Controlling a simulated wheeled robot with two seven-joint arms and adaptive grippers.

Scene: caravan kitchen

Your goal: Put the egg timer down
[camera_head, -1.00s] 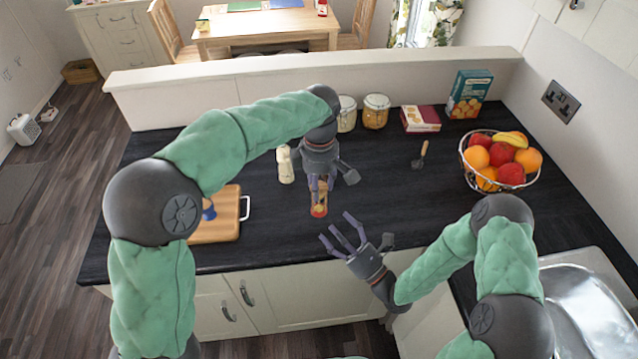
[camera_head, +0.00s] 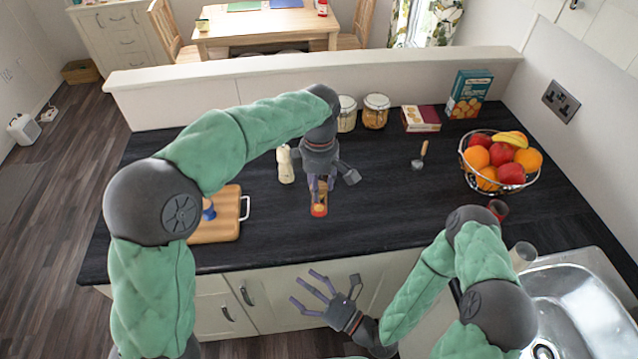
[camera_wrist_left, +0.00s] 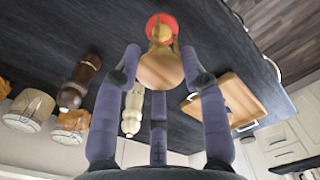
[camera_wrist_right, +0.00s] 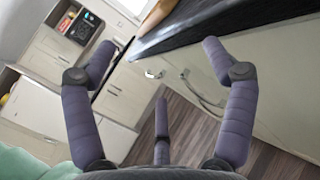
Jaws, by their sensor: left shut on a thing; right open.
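The egg timer (camera_head: 319,210) has a wooden body and a red disc-shaped end. My left gripper (camera_head: 320,187) points down over the dark counter and is shut around its wooden body. In the left wrist view the egg timer (camera_wrist_left: 160,70) sits between the fingers, its red end beyond the fingertips against the counter. The red end is at or very near the counter top; I cannot tell whether it touches. My right gripper (camera_head: 318,294) is open and empty, with spread fingers, in front of the counter's cabinet doors. The right wrist view shows nothing between its fingers.
A pale mill (camera_head: 285,166) stands left of my left gripper, near a wooden board (camera_head: 222,228). A small scoop-like tool (camera_head: 420,158) and fruit bowl (camera_head: 490,184) are to the right. A red glass (camera_head: 497,209) stands near the sink (camera_head: 580,305). Counter right of the timer is clear.

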